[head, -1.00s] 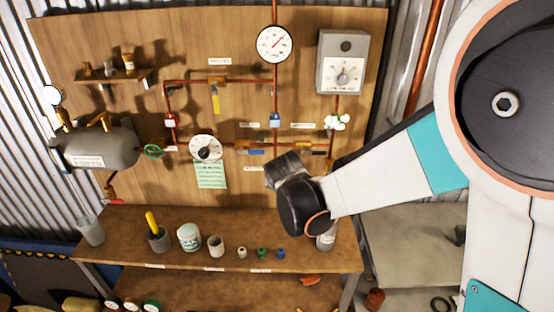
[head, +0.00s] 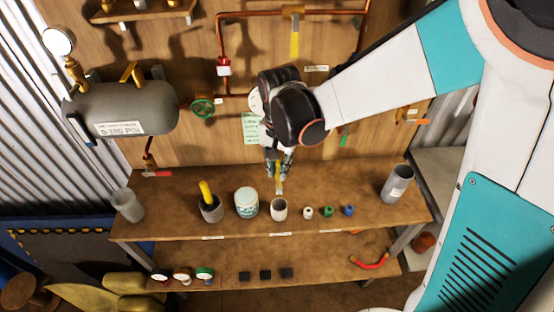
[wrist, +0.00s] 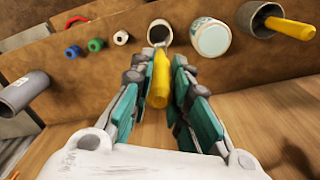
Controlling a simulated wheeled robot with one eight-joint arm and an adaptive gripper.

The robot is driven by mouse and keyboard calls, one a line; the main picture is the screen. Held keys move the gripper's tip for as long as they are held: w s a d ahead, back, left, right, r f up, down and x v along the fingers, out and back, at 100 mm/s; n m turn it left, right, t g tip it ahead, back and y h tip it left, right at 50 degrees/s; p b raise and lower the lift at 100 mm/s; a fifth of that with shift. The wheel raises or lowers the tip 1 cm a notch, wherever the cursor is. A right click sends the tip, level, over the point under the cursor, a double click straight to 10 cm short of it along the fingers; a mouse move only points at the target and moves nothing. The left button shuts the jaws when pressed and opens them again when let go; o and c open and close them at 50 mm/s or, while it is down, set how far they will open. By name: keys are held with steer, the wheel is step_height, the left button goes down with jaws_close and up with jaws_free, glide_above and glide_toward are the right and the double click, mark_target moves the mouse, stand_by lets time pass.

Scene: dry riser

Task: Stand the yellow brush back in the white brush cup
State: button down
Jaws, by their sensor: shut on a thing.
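My gripper (head: 278,165) is shut on the yellow brush (wrist: 159,80), which sits between the teal-padded fingers in the wrist view. In the head view the brush (head: 278,175) hangs roughly upright with its pale end down. The white brush cup (head: 279,209) stands upright on the bench right below the brush. In the wrist view the brush's lower end overlaps the near rim of the cup (wrist: 160,33). I cannot tell whether that end is above the opening or just inside it.
A grey cup (head: 211,210) with a yellow-handled tool (head: 206,192) and a white-and-teal tub (head: 246,203) stand left of the white cup. Small white, green (head: 327,211) and blue (head: 348,210) pieces and a grey canister (head: 397,185) stand right. The pipe board rises behind.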

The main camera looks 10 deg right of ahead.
mark_target(279, 188)
steer(key=shift+f+b, duration=4.75)
steer(key=shift+f, duration=1.45)
steer(key=c, duration=1.4)
jaws_free()
steer(key=shift+c, duration=0.2)
steer(key=shift+r, duration=3.8)
steer(key=s+d+r+n+t+b, duration=0.1)
steer(key=s+d+r+n+t, duration=0.2)
steer(key=s+d, duration=0.3)
steer(key=s+d+r+n+t+b, duration=0.1)
steer(key=s+d+r+n+t, duration=0.1)
steer(key=s+d, duration=0.5)
steer(key=shift+d+r+n+t+b, duration=0.4)
steer(key=shift+d+r+t, duration=0.4)
steer(key=shift+t, duration=0.3)
